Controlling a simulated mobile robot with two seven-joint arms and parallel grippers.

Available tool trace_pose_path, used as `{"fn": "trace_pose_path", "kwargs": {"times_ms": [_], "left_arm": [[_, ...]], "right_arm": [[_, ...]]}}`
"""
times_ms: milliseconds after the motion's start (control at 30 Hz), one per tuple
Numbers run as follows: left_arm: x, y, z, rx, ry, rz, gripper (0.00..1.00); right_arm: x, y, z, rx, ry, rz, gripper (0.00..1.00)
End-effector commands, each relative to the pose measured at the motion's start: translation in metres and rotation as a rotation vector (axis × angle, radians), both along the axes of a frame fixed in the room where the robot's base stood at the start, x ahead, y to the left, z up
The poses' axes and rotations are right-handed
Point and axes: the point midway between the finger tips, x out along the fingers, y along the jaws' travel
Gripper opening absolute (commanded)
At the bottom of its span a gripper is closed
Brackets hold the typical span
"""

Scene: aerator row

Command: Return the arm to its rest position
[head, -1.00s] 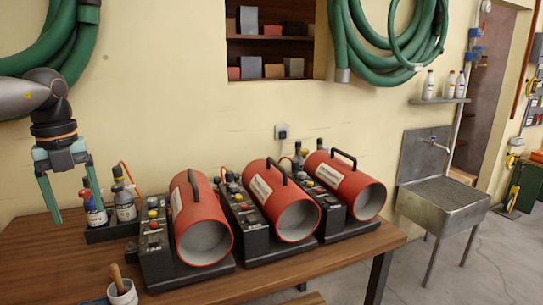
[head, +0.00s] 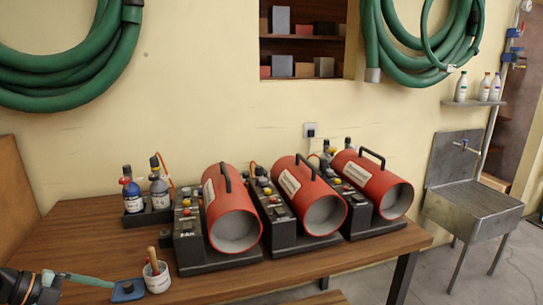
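My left gripper (head: 85,280) is low in the bottom left corner of the head view, over the front left part of the table. One teal finger points right, set out at the side of the dark palm. The other finger is mostly cut off by the frame's lower edge. The gripper looks open, with nothing seen in it. The finger's tip appears close to a blue flat object (head: 127,291); I cannot tell whether they touch. My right gripper is not in view.
The wooden table (head: 85,240) holds three red cylinders (head: 232,215) on dark bases, two bottles in a dark tray (head: 148,217), and a white cup (head: 157,281) with a wooden handle. A brown panel (head: 15,190) stands at the left. A metal sink (head: 470,205) is at the right.

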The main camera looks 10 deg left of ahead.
Motion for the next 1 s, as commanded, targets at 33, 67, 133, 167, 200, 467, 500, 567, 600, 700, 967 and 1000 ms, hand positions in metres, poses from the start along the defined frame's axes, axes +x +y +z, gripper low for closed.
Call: {"fn": "trace_pose_path", "kwargs": {"times_ms": [33,67,133,167,200,467,500,567,600,700,967,1000], "left_arm": [[-0.01,-0.004,-0.022,-0.062,-0.019,0.069,0.76],[-0.014,-0.006,-0.032,-0.09,-0.031,0.109,0.76],[-0.025,-0.012,-0.058,-0.155,-0.052,0.205,0.76],[-0.03,-0.015,-0.069,-0.181,-0.057,0.248,0.76],[-0.036,-0.02,-0.082,-0.216,-0.064,0.306,0.76],[-0.082,-0.076,-0.168,-0.419,-0.019,0.686,0.76],[-0.088,-0.088,-0.179,-0.449,0.0,0.744,0.76],[-0.099,-0.11,-0.195,-0.493,0.037,0.826,0.76],[-0.106,-0.125,-0.205,-0.52,0.066,0.879,0.76],[-0.122,-0.168,-0.224,-0.592,0.152,1.003,0.76],[-0.146,-0.278,-0.241,-0.745,0.397,1.2,0.76],[-0.148,-0.289,-0.241,-0.759,0.425,1.214,0.76]], "right_arm": [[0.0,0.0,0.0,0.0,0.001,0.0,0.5],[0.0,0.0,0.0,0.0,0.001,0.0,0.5],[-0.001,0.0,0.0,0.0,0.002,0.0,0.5],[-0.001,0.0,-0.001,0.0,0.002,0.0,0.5],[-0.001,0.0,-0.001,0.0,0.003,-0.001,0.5],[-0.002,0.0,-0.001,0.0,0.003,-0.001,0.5],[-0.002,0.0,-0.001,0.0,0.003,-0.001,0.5],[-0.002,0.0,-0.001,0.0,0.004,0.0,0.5],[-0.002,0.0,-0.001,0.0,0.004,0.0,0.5],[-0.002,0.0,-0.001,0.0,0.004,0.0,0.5],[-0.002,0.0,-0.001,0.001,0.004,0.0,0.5],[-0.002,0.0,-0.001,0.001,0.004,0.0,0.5]]}}
